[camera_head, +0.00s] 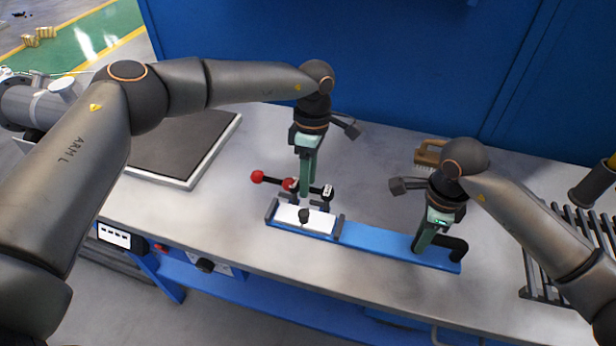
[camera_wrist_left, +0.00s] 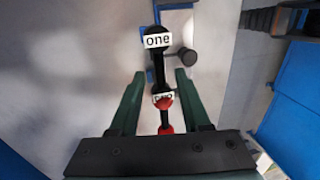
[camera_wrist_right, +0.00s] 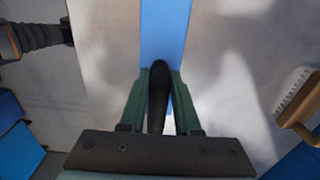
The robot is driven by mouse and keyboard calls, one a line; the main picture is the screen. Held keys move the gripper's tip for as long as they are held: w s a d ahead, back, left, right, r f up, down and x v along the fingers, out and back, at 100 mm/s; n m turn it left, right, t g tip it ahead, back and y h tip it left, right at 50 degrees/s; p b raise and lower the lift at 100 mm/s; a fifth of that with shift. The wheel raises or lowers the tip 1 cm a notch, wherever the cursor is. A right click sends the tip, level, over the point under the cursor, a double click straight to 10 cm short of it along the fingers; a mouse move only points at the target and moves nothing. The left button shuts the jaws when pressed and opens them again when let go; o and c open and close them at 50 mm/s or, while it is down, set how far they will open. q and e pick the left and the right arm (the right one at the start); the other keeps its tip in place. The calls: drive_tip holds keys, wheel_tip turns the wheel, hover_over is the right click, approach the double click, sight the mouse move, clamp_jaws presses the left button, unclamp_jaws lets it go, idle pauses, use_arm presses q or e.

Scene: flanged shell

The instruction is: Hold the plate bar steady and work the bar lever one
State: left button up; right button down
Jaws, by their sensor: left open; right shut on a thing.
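The blue plate bar (camera_head: 385,243) lies on the bench; it also shows in the right wrist view (camera_wrist_right: 165,30). My right gripper (camera_head: 420,248) is shut on the black handle (camera_wrist_right: 158,90) at its right end. At its left end is a white plate (camera_head: 290,217) with a black knob. The bar lever labelled "one" (camera_wrist_left: 157,42) is black, with its label beyond my left fingertips. My left gripper (camera_head: 305,195) is open just above the levers. A second label, partly hidden, and a red knob (camera_wrist_left: 165,128) show between its fingers. Contact with the lever cannot be told.
A red ball-ended lever (camera_head: 257,177) sticks out left of my left gripper. A dark-topped slab (camera_head: 180,145) lies left on the bench. A wooden brush (camera_head: 428,155) lies behind my right gripper. A dark rack (camera_head: 540,270) stands at right. A blue wall closes off the back.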

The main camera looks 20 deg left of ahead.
use_arm(q)
drive_tip(key=shift+c, duration=0.3)
clamp_jaws()
idle(1.1)
